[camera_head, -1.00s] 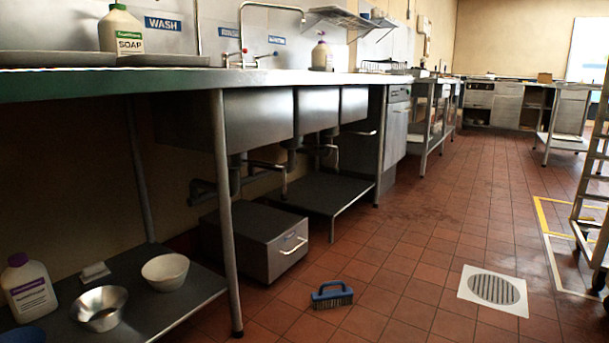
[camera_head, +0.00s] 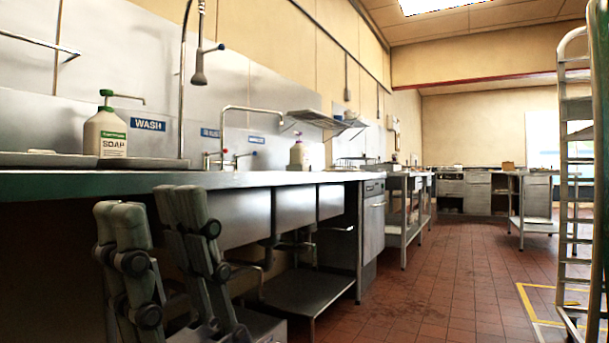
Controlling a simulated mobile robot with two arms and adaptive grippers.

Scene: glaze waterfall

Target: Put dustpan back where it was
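No dustpan is visible in the head view. My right gripper (camera_head: 154,215) is in the lower left of the picture, fingers pointing up, in front of the sink counter (camera_head: 270,179). Its two grey fingers stand apart with a gap between them, and I see nothing held there. It hides part of the sink basins and the space under the counter. My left gripper is not in view.
A soap bottle (camera_head: 105,130) stands on the counter at the left, and another bottle (camera_head: 300,155) is farther along. A low steel shelf (camera_head: 308,292) is under the sinks. A wheeled rack (camera_head: 565,200) stands at the right. The red tiled floor (camera_head: 440,275) between is clear.

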